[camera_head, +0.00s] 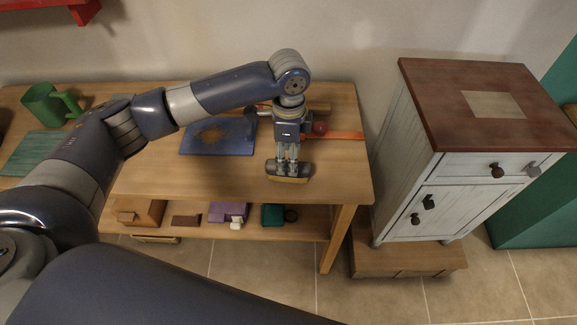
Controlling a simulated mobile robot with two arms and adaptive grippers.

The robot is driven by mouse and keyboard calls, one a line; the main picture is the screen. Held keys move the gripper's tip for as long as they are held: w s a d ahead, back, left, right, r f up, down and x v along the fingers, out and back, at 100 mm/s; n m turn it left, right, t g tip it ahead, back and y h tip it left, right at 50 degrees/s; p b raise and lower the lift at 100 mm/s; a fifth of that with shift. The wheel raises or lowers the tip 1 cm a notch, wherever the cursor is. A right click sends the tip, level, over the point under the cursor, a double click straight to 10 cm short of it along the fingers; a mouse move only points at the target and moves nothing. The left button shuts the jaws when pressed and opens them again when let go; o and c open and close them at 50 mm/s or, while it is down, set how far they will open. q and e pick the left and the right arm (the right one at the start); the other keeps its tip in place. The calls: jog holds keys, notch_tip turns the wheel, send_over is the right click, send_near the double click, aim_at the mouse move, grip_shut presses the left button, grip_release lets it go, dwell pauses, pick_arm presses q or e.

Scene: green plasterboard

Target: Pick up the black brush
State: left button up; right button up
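The black brush (303,169) has a dark body with a tan underside. It lies crosswise at the front right part of the wooden table, near the front edge. My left gripper (288,168) comes down from above, and its fingers reach the middle of the brush and cover part of it. The fingers look close together, but I cannot tell whether they are closed on the brush. I also cannot tell whether the brush rests on the table or is slightly raised. My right gripper is not in view.
The wooden table (230,185) holds a blue board (215,137), a red round object (320,128), an orange strip (345,135) and a green mug (48,104). Small items sit on its lower shelf. A white cabinet (440,190) with a red-brown top stands at right.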

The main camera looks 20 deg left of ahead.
pick_arm(q)
jog(key=shift+f, duration=0.65)
jog(key=f+p, duration=0.1)
jog(key=f, duration=0.3)
jog(key=shift+w+a+f+p, duration=0.2)
jog(key=shift+f+p, duration=0.2)
jog(key=c, duration=1.2)
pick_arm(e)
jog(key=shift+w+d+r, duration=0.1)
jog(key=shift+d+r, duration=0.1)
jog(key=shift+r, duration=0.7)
